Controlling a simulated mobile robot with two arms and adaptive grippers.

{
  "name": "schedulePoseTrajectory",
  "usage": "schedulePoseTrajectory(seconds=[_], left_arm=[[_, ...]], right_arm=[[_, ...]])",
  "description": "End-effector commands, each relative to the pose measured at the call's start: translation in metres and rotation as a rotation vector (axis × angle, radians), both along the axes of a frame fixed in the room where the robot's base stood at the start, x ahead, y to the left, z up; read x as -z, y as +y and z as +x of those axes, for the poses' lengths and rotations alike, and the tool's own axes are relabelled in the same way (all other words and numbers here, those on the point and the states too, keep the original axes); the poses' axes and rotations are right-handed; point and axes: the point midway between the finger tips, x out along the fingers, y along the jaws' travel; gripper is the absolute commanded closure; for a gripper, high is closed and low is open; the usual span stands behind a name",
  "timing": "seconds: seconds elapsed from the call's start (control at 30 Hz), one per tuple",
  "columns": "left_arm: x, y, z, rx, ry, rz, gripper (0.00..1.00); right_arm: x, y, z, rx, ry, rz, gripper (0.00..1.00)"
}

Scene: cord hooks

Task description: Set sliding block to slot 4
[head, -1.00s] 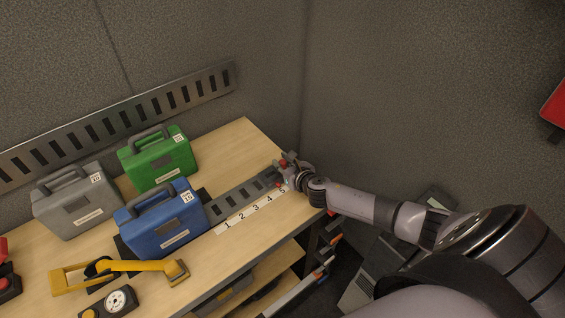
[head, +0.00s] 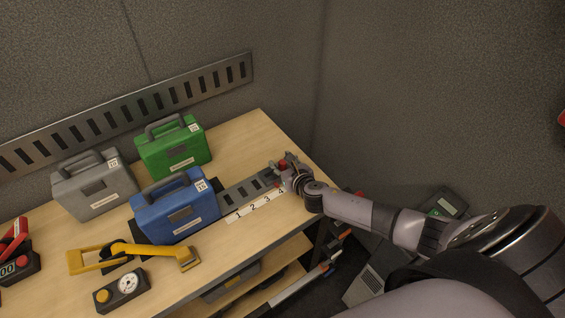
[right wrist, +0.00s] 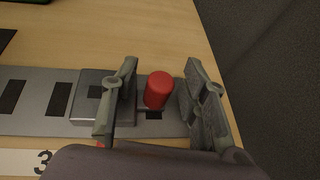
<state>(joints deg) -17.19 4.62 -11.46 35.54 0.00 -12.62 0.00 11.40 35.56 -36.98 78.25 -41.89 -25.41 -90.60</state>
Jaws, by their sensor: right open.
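The sliding block (right wrist: 88,92) is a grey metal piece with an upright red knob (right wrist: 158,90) beside it, at the right part of the slotted rail (right wrist: 35,110). In the head view the rail (head: 236,192) runs rightward from the blue case, with a white number strip (head: 247,211) in front. My left gripper is not in view.
A blue case (head: 178,212), a green case (head: 174,152) and a grey case (head: 94,190) stand on the wooden table. A yellow lever (head: 140,250) and a gauge box (head: 122,289) lie in front. A slotted metal strip (head: 130,112) is on the wall behind.

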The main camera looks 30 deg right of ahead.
Motion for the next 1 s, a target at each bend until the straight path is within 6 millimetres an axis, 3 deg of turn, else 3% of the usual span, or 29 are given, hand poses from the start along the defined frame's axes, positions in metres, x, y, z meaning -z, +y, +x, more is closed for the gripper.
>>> schedulePoseTrajectory(seconds=[0.37, 1.0], left_arm=[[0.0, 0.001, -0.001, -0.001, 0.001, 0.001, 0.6], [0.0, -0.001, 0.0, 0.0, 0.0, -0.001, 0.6]], right_arm=[[-0.002, 0.0, -0.007, -0.001, 0.0, -0.002, 0.59], [-0.042, 0.008, -0.103, -0.001, 0.001, -0.002, 0.59]])
